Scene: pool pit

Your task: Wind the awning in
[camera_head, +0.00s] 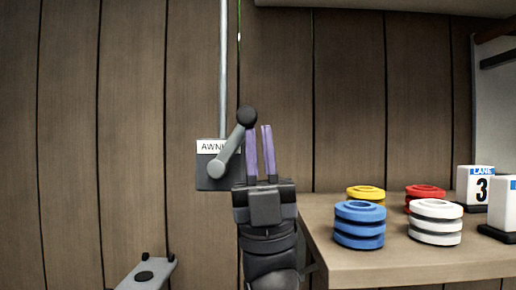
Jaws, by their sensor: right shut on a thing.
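The awning winder is a dark grey box (209,174) on the wooden wall, with a white label partly hidden that starts "AWN". A light grey rod (223,70) rises from the box along the wall. My left gripper is not in view.
At the right, a wooden shelf (400,267) holds blue (359,225), white (435,222), yellow (366,194) and red (424,193) ring stacks and white lane markers (475,185). Its left edge is close to my right gripper. The wall left of the box is clear.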

